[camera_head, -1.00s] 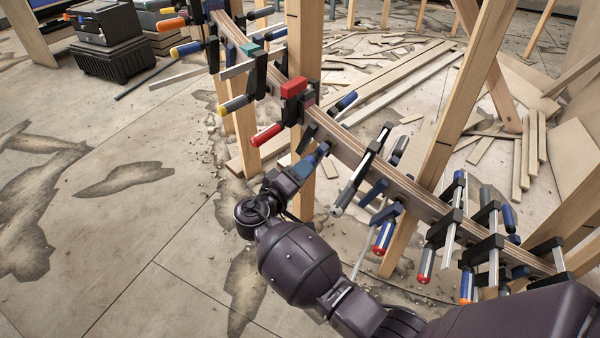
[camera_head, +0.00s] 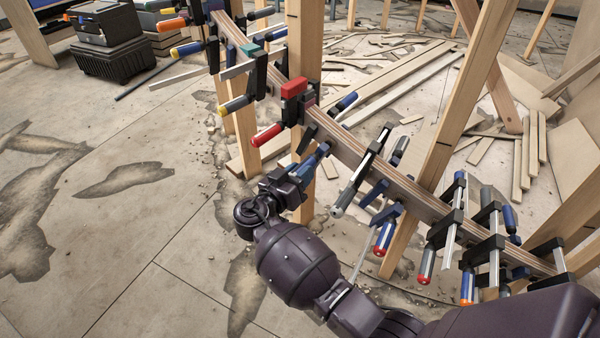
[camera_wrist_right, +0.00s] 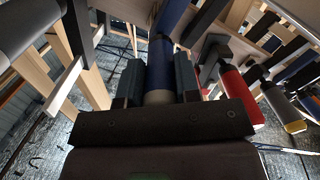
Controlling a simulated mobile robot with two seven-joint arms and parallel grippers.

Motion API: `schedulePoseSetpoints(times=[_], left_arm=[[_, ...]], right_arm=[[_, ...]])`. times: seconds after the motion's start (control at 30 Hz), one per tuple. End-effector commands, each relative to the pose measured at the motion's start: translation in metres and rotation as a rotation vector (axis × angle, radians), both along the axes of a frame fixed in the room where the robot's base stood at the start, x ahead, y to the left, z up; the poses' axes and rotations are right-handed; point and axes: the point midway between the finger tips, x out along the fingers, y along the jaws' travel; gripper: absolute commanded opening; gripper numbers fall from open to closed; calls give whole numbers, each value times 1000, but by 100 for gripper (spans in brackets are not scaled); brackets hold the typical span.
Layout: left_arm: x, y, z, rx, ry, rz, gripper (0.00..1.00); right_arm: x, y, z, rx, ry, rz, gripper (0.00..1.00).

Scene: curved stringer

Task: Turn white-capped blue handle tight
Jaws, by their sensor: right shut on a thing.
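My right gripper (camera_head: 318,158) reaches up to the curved wooden stringer (camera_head: 345,150) in the head view. In the right wrist view its two fingers (camera_wrist_right: 159,82) stand on either side of a blue clamp handle (camera_wrist_right: 161,62) and are shut on it. The white cap (camera_wrist_right: 158,97) of this handle points toward the palm, between the fingers. In the head view the gripper mostly hides this handle. My left gripper is not in view.
A red-handled clamp (camera_head: 266,135) sits just left of the right gripper. Several more clamps line the stringer to the right, one with a red-capped blue handle (camera_head: 384,237). A wooden post (camera_head: 304,60) stands close behind. The floor at left is open.

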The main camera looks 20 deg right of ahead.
Motion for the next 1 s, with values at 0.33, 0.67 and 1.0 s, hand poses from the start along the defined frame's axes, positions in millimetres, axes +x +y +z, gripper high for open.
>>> schedulePoseSetpoints(times=[0.33, 0.67, 1.0], left_arm=[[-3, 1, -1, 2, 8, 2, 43], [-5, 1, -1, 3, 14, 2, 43], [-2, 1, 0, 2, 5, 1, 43]], right_arm=[[1, 1, 0, 61, -112, 1, 7], [1, 1, 0, 71, -129, 1, 7], [0, 1, 0, 70, -128, 1, 52]])
